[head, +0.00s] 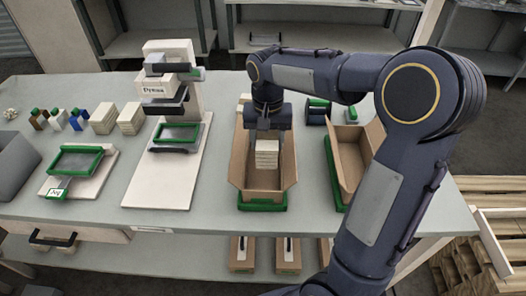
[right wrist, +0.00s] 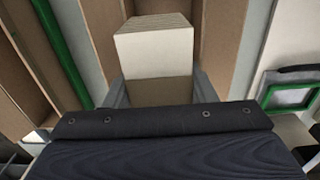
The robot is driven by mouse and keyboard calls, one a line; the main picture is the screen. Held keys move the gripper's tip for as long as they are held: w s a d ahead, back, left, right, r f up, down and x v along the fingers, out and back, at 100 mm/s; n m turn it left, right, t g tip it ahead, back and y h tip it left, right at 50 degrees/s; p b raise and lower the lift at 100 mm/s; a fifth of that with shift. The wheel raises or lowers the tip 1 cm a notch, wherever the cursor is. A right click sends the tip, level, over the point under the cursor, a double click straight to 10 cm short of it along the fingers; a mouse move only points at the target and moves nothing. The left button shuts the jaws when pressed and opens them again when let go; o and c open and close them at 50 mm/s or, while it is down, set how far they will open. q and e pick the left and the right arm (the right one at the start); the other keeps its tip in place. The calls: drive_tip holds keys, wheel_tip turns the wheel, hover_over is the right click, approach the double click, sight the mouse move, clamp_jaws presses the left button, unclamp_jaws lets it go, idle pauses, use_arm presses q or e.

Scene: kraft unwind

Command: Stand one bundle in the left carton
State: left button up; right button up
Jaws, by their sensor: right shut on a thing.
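My right gripper (head: 267,133) is shut on a pale stacked bundle (head: 266,155), inside the outline of the left carton (head: 239,165). The bundle is upright below the fingers. Whether its foot touches the carton floor cannot be told. In the right wrist view the bundle (right wrist: 154,45) sits between the two fingers, with a brown band across it, and brown carton walls (right wrist: 225,45) rise on both sides. The left carton is open, in a green-edged tray. The right carton (head: 350,160) stands open to its right. My left gripper is not in view.
Two more pale bundles (head: 103,118) (head: 130,118) stand at the left back. A white press (head: 172,90) is left of the cartons. A green-framed panel (head: 75,160) lies further left. My right arm spans the right side.

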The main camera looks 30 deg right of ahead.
drive_tip(key=w, duration=0.1)
drive_tip(key=w+d+f, duration=0.1)
drive_tip(key=w+d+f+p, duration=0.1)
drive_tip(key=w, duration=0.1)
drive_tip(key=shift+w, duration=0.1)
drive_tip(key=w+f, duration=0.1)
drive_tip(key=w+d+f, duration=0.1)
drive_tip(key=f, duration=0.1)
drive_tip(key=w+d+f, duration=0.1)
drive_tip(key=w+f, duration=0.1)
drive_tip(key=shift+f+p, duration=0.2)
drive_tip(key=shift+p, duration=0.2)
drive_tip(key=shift+w+d+f, duration=0.1)
drive_tip(key=shift+f, duration=0.1)
wheel_tip(320, 180, down, 3)
drive_tip(key=shift+w+f, duration=0.1)
drive_tip(key=shift+f, duration=0.2)
drive_tip(key=o, duration=0.8)
drive_tip(key=shift+c, duration=0.2)
